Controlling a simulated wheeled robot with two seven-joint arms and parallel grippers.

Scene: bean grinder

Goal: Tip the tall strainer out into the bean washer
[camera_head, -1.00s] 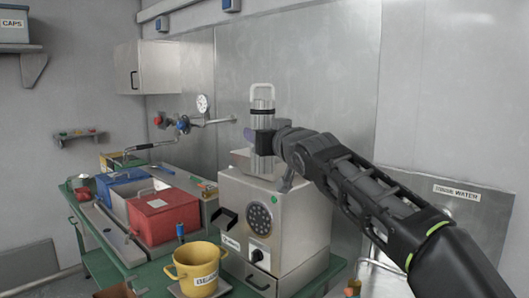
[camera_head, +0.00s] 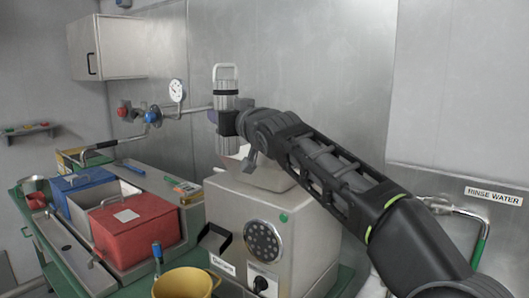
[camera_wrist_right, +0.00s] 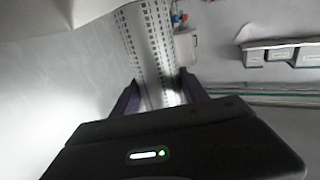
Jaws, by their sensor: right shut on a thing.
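The tall strainer (camera_head: 227,88) is a slim silver cylinder with a loop handle on top and a dark band. My right gripper (camera_head: 228,123) is shut on it and holds it roughly upright above the left side of the steel machine. In the right wrist view the perforated metal wall of the strainer (camera_wrist_right: 152,45) stands between my right gripper's fingers (camera_wrist_right: 158,95). The strainer's contents are hidden. No bean washer label is readable; an open steel basin (camera_head: 103,192) lies between a blue box and a red box at left. My left gripper is out of view.
The steel machine (camera_head: 235,225) with a round grille and a hopper (camera_head: 268,176) stands below my right arm. A yellow pot (camera_head: 185,283) is in front of it. The red box (camera_head: 137,225) and blue box (camera_head: 82,185) are left. A pipe with a gauge (camera_head: 177,90) crosses behind.

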